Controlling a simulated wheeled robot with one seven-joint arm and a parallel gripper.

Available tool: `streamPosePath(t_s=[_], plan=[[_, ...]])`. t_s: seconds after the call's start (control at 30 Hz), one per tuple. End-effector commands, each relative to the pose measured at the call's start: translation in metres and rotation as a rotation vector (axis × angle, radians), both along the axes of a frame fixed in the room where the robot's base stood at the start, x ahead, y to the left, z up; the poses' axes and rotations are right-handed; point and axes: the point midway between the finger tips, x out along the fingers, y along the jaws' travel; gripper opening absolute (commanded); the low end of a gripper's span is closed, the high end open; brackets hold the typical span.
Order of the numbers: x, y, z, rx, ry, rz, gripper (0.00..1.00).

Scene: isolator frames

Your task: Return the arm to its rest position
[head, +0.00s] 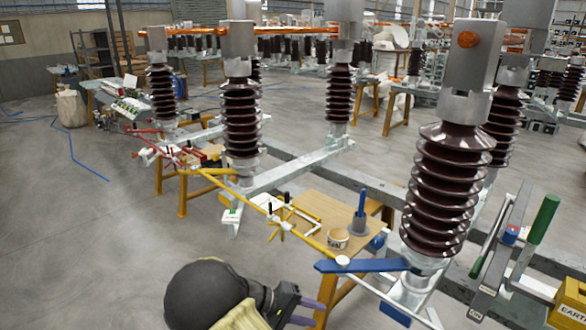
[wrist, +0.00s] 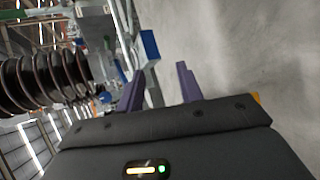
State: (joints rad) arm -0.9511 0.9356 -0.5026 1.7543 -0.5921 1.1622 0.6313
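My gripper (head: 308,312) is at the bottom middle of the head view, on the end of my dark, rounded arm. In the wrist view its two purple fingers (wrist: 160,88) stand apart with nothing between them, so it is open and empty. In the head view it is in front of the isolator frame, below the blue lever (head: 365,266) and the wooden table. Most of my arm is out of view.
Brown ribbed insulators (head: 440,200) stand on grey beams at the right. A wooden table (head: 310,218) carries a small tub (head: 338,239) and a blue-handled tool (head: 360,212). A yellow box (head: 570,303) is at the lower right.

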Motion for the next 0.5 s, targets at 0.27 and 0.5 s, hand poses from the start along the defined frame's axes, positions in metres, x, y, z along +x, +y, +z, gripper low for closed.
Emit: streamPosePath(t_s=[0.27, 0.5], plan=[[-0.042, -0.060, 0.002, 0.425, 0.113, -0.157, 0.36], [-0.079, -0.082, 0.020, 0.755, 0.069, -0.210, 0.36]])
